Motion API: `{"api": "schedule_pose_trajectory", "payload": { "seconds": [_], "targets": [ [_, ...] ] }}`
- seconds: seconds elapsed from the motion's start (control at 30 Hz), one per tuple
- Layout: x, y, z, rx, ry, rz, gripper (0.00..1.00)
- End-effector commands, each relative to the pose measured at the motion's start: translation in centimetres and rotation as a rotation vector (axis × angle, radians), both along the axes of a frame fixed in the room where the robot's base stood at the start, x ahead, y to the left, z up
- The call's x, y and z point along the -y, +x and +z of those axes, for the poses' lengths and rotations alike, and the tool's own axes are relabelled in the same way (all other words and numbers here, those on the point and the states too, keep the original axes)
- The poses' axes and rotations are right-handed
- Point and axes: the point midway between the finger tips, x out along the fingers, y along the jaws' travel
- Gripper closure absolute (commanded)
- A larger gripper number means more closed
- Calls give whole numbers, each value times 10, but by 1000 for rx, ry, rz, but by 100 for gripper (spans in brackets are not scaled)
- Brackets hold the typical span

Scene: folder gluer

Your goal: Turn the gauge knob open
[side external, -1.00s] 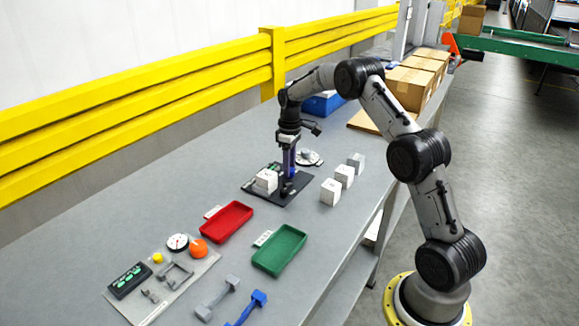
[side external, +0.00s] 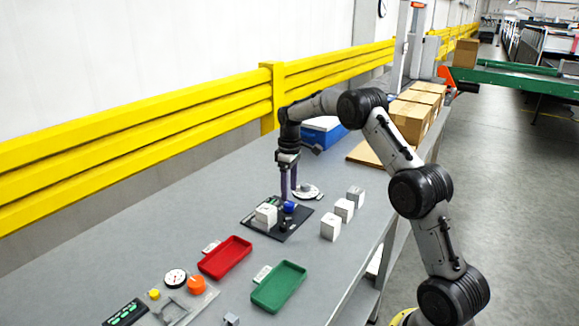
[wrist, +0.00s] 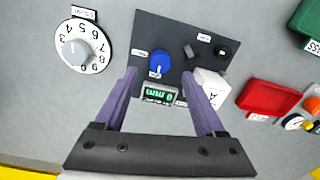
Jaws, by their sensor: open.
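A blue knob (wrist: 160,62) sits on a dark panel (wrist: 160,25), with a green-lit display (wrist: 158,95) beside it. A small white mark shows at the knob's edge on the display side. Small labels by it are too small to read. In the side view the blue knob (side external: 289,207) shows on the dark panel (side external: 258,231). My gripper (wrist: 159,73) is open and empty. Its two purple fingers point down toward the panel, either side of the knob in the wrist view. In the side view my gripper (side external: 288,195) appears above and behind the knob, apart from it.
A white cube (wrist: 208,85) stands on the panel, close to one finger. A numbered white dial (wrist: 82,45) lies beside the panel. Several pale cubes (side external: 330,227) stand to the right. Red (side external: 224,257) and green (side external: 277,287) trays lie in front.

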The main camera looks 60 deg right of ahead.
Motion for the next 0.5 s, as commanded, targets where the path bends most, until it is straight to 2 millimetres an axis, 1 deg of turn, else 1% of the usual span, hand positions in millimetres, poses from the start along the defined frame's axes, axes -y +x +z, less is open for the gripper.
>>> {"api": "schedule_pose_trajectory", "payload": {
  "seconds": [0.03, 0.2, 0.3, 0.4, 0.5],
  "targets": [
    [1, 0, 14, 4, -2, 0, 28],
    [2, 1, 49, 3, -2, 0, 28],
    [2, 1, 67, 3, -1, 0, 28],
    [3, 1, 79, 1, -1, 0, 28],
    [3, 0, 87, 0, -1, 0, 28]
  ]
}}
